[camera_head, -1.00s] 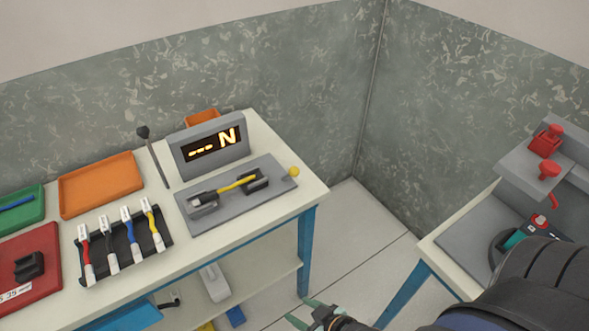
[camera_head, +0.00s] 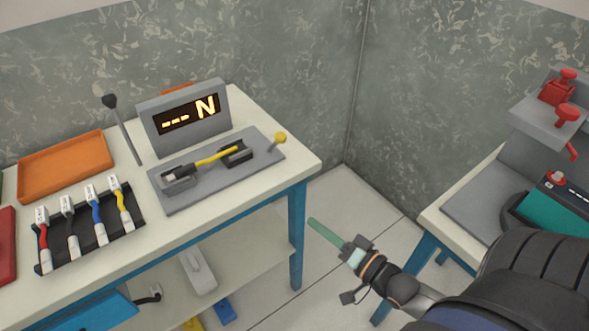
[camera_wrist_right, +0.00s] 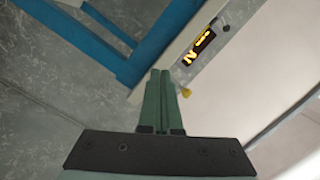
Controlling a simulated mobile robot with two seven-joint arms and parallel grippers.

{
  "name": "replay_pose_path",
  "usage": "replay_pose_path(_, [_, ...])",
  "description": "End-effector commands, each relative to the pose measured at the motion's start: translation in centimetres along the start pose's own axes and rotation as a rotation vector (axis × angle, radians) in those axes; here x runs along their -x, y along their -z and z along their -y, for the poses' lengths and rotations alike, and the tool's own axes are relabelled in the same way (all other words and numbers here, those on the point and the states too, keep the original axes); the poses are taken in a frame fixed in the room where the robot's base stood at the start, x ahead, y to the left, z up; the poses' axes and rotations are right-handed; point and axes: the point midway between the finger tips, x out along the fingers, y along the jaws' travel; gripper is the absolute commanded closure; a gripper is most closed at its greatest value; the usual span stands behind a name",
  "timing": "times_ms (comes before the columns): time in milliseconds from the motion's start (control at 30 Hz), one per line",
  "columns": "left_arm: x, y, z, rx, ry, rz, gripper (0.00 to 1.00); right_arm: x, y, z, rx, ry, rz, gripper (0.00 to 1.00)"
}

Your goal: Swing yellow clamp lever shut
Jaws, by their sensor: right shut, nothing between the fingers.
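The yellow clamp lever, as I take it, is the short stub with a yellow ball knob (camera_head: 279,138) at the right end of the grey test plate (camera_head: 215,182); the knob also shows in the right wrist view (camera_wrist_right: 186,92). A yellow cable (camera_head: 217,156) lies across the plate between two dark clamp blocks (camera_head: 235,152). My right gripper (camera_head: 312,222) has green fingers, shut and empty, in front of the table's right leg, apart from the knob. In the right wrist view its fingers (camera_wrist_right: 160,75) are together. My left gripper is out of view.
A display (camera_head: 188,118) stands behind the plate. A dark rack (camera_head: 95,240) of cables and an orange tray (camera_head: 68,165) are to the left. A second bench (camera_head: 480,210) with red fixtures is at right. Bare floor lies between the tables.

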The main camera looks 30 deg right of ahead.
Motion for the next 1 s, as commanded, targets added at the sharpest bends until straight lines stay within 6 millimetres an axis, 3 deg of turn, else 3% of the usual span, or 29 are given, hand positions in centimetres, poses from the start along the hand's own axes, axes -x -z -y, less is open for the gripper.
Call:
replay_pose_path(33, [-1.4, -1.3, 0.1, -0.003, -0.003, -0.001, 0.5, -0.2, 0.7, -0.9, -0.071, 0.058, -0.03, 1.0])
replay_pose_path(100, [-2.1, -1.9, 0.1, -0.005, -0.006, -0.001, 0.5, -0.3, 2.3, -0.7, -0.179, 0.14, -0.065, 1.0])
replay_pose_path(400, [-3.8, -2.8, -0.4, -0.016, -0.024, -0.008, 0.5, 0.3, 6.9, 0.9, -0.481, 0.399, -0.103, 1.0])
replay_pose_path(1000, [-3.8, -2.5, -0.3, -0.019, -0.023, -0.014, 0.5, -0.2, 7.9, 1.7, -0.525, 0.441, -0.103, 1.0])
